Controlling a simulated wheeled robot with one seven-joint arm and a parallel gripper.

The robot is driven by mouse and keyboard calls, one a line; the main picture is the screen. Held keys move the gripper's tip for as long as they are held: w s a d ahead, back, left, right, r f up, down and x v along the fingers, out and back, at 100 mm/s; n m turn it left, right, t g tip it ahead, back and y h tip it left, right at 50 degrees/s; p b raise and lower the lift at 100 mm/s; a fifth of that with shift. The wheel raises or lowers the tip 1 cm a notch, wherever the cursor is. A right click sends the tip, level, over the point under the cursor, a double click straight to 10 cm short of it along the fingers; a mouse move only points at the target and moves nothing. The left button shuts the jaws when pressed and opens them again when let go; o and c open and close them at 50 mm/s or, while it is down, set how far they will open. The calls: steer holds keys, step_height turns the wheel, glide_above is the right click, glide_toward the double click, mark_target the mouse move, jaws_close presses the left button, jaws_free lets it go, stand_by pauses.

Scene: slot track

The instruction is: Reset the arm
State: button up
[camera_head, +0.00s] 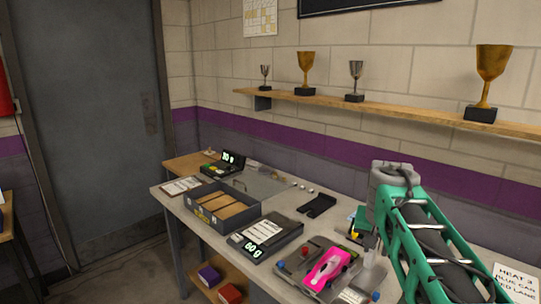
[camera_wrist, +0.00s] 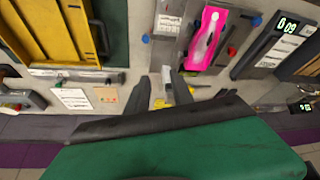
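My gripper (camera_wrist: 161,78) shows in the wrist view as two dark fingers with a gap between them. It looks open, and no held object is visible between the fingers. A grey part and a yellow part show beyond the gap. In the head view my green arm reaches in from the right over the workbench (camera_head: 172,205), and its grey wrist hides most of the gripper. A pink car (camera_head: 328,268) lies on a dark fixture at the bench front, left of my arm; it also shows at the top of the wrist view (camera_wrist: 207,38), apart from the fingers.
A scale (camera_head: 264,238) reading 60 g, a dark box with tan blocks (camera_head: 192,209) and a clipboard (camera_head: 182,186) stand on the bench. A black holder (camera_head: 317,206) lies nearer the wall. A shelf (camera_head: 400,106) with several trophies runs above. Floor at left is open.

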steer(key=s+a+f+n+g+y, duration=0.1)
steer(key=s+a+f, duration=0.15)
steer(key=f, duration=0.35)
steer(key=s+a+f+n+g, duration=0.1)
steer(key=s+a+f, duration=0.1)
steer(key=s+f, duration=0.3)
steer(key=s+a+f+n, duration=0.1)
steer(key=s+a, duration=0.2)
steer(key=s, duration=0.3)
steer(key=s+a+f+n+y, duration=0.1)
steer(key=s+a+n, duration=0.1)
steer(key=s, duration=0.3)
steer(key=shift+s+a+f+t, duration=0.3)
steer(key=shift+s+a, duration=0.1)
steer(key=shift+a, duration=0.35)
